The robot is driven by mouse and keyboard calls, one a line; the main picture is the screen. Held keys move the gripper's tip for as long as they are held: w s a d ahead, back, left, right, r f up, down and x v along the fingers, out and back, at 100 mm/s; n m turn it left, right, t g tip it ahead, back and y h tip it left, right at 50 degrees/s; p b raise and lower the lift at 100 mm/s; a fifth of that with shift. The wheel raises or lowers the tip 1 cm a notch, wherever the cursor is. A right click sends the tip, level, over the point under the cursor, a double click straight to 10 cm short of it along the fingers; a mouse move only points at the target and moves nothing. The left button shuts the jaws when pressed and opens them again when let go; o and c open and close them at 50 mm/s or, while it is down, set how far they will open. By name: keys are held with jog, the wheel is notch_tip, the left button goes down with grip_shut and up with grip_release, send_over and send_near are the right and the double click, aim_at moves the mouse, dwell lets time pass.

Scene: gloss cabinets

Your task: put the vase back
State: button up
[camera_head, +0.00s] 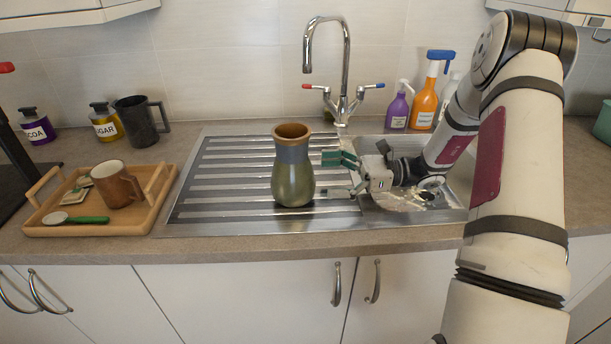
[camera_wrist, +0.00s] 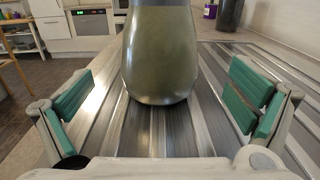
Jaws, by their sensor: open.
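The vase (camera_head: 294,172) stands upright on the ribbed steel drainboard (camera_head: 222,183), left of the sink basin. It has an olive-green body, a grey-blue neck and a brown rim. My gripper (camera_head: 333,174) is just right of the vase, level with its body, with its green-padded fingers pointing left towards it. In the wrist view the vase (camera_wrist: 160,55) stands centred ahead, beyond and between the two spread fingers (camera_wrist: 160,103). The gripper is open and empty, and no finger touches the vase there. The vase's top is cut off in the wrist view.
A wooden tray (camera_head: 50,230) with a brown mug (camera_head: 117,184) and a green-handled spoon (camera_head: 82,219) is at left. A dark pitcher (camera_head: 140,121) and labelled jars stand behind it. The faucet (camera_head: 345,75) rises behind the sink; bottles (camera_head: 425,100) stand back right. The drainboard's left part is clear.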

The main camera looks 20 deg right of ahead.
jog(key=shift+v, duration=2)
